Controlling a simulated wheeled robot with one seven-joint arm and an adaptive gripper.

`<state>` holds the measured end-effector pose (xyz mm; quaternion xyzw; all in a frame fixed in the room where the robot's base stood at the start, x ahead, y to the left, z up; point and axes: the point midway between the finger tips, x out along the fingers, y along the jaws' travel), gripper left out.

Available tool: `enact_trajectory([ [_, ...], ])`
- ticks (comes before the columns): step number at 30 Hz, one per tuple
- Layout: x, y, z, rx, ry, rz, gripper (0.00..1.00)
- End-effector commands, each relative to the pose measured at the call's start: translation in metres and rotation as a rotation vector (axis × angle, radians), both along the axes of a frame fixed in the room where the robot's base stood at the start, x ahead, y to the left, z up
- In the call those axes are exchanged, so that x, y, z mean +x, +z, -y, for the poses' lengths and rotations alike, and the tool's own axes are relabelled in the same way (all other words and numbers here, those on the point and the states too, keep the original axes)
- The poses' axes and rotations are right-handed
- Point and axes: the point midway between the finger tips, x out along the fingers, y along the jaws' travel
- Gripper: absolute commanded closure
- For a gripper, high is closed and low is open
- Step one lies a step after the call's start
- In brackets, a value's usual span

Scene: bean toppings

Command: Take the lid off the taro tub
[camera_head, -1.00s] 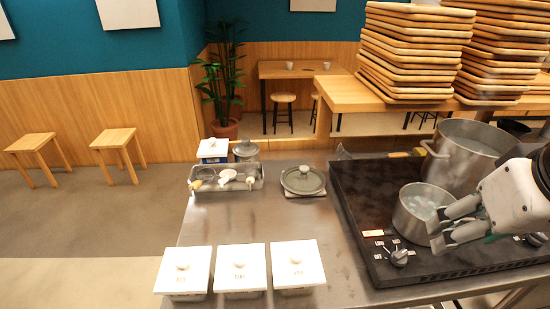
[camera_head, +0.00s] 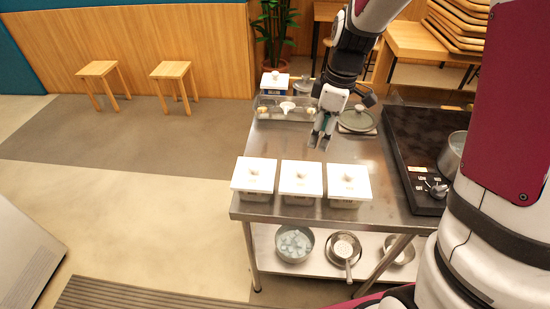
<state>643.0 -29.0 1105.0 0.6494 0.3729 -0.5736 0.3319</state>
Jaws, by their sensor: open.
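Three square tubs with white knobbed lids stand in a row along the front edge of the steel counter. They are the left tub (camera_head: 254,182), the middle tub (camera_head: 301,186) and the right tub (camera_head: 348,190). All three lids are on. The labels are too small to read surely, so I cannot tell which is the taro tub. My gripper (camera_head: 319,147) is open and empty, pointing down. It hangs above the counter, behind the middle and right tubs in the picture, and appears clear of their lids.
Behind my gripper are a condiment tray (camera_head: 275,112) and a lidded pot (camera_head: 357,119). A dark stove (camera_head: 405,150) with a pot (camera_head: 452,155) lies to the right. Bowls (camera_head: 294,243) and a strainer (camera_head: 344,250) sit on the shelf below. Some bare counter lies behind the tubs.

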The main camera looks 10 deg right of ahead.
Motion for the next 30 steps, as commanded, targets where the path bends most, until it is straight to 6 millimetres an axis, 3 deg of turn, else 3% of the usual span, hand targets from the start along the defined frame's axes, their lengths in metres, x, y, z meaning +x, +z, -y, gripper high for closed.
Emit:
enact_trajectory([
  [5,0.002,-0.017,0.000,0.001,0.018,-0.007,0.49],
  [15,0.005,-0.076,-0.008,0.001,0.016,-0.008,0.49],
  [23,0.007,-0.093,-0.012,0.001,0.017,-0.005,0.49],
  [30,0.007,-0.119,-0.029,0.000,0.018,-0.008,0.49],
])
